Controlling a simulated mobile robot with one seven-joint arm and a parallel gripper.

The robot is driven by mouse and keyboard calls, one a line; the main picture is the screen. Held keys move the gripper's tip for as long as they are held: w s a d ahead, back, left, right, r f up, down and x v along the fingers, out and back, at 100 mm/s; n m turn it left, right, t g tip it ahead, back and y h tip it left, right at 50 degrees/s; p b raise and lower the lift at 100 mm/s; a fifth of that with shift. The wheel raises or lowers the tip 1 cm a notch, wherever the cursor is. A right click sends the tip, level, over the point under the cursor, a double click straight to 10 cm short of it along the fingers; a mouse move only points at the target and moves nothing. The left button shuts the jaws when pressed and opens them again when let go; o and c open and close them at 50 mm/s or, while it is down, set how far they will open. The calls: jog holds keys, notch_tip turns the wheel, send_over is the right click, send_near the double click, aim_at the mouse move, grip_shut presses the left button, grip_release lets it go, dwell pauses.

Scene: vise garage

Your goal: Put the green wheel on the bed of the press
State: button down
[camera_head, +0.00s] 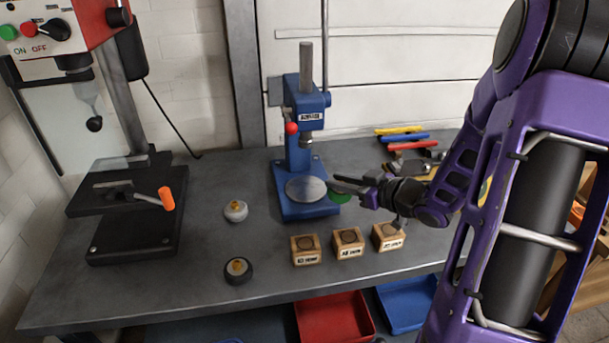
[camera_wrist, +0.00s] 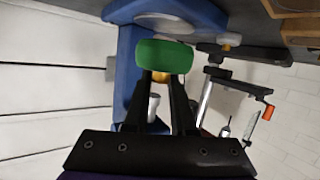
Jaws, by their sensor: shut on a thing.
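The green wheel (camera_head: 340,197) is held at the tips of my gripper (camera_head: 350,186), just right of the press bed in the head view. In the wrist view the green wheel (camera_wrist: 165,56) fills the space ahead of my gripper (camera_wrist: 163,84). The fingers are shut on its small gold-coloured hub. The blue press (camera_head: 297,150) stands upright with a red-knobbed lever. Its bed (camera_head: 306,189) is a round grey plate with nothing seen lying on it. The bed (camera_wrist: 165,20) also shows beyond the wheel in the wrist view. The wheel's exact height above the bed is unclear.
A white wheel (camera_head: 235,211) and a black wheel (camera_head: 238,270) lie left of the press. Labelled wooden blocks (camera_head: 306,249) stand in front. A drill press (camera_head: 130,205) with an orange handle is at left. Coloured bars (camera_head: 405,138) lie behind my arm.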

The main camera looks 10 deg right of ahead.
jog(key=w+a, duration=0.2)
jog(key=w, duration=0.1)
jog(key=w+a, duration=0.3)
jog(key=w, duration=0.2)
jog(key=shift+w+a, duration=0.35)
jog(key=shift+a, duration=0.05)
jog(key=shift+w+a+f+b, duration=0.15)
jog(key=shift+f+b, duration=0.15)
jog(key=shift+f, duration=0.6)
jog(key=shift+w+a+f+b, duration=0.15)
jog(key=shift+f+b, duration=0.1)
jog(key=shift+f, duration=0.6)
jog(key=shift+d, duration=0.1)
jog(key=shift+f, duration=0.2)
jog(key=c, duration=0.7)
grip_release()
jog(key=shift+c, duration=0.2)
jog(key=shift+r, duration=0.1)
jog(key=shift+r, duration=0.15)
jog(key=p+v, duration=0.1)
jog(key=v, duration=1.1)
